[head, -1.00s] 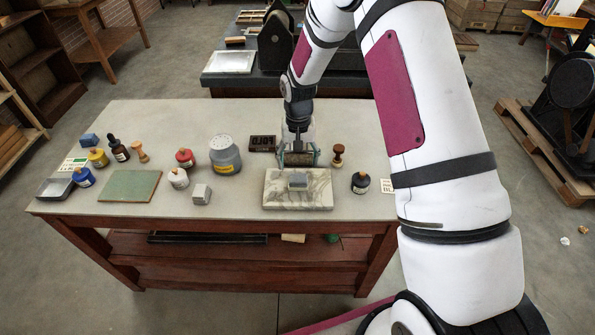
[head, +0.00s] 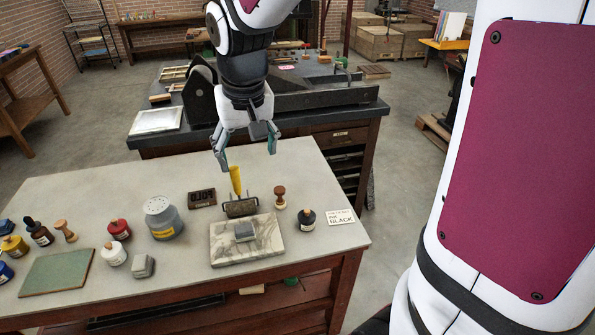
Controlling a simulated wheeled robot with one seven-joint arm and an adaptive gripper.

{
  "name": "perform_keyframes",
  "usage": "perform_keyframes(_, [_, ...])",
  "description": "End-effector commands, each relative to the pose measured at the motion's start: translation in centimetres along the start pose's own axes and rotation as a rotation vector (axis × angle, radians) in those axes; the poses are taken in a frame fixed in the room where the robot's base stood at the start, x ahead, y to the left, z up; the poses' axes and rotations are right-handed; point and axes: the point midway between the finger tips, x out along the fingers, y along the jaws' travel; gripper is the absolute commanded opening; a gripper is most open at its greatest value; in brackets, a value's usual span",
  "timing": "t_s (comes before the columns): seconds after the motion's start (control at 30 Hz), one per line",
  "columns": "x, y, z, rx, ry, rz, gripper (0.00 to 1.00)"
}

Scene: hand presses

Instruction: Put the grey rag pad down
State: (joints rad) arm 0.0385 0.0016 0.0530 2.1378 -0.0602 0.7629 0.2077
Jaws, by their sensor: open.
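The other grey block (head: 143,267) stands on the table left of the slab. My gripper (head: 247,152) is open and empty, raised above the table. Its fingers are spread above a roller (head: 239,208) with an upright yellow handle (head: 235,181), which stands at the slab's back edge. Neither grey block is in my gripper.
Ink bottles, including a black one (head: 306,219), a large grey jar (head: 161,218), a wooden stamp (head: 279,197) and a green pad (head: 56,273) stand around the slab. A dark type block (head: 202,198) lies behind it. The table's front right is clear.

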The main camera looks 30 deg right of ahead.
Motion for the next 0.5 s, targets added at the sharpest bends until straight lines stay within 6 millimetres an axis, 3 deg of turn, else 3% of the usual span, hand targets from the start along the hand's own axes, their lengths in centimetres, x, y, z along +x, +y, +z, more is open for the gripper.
perform_keyframes(0.03, [-1.9,0.2,1.2,-0.010,0.027,-0.004,0.71])
perform_keyframes(0.2, [-6.5,1.0,5.4,-0.050,0.096,-0.016,0.71])
perform_keyframes(0.5, [-10.9,2.2,13.2,-0.115,0.207,-0.044,0.71])
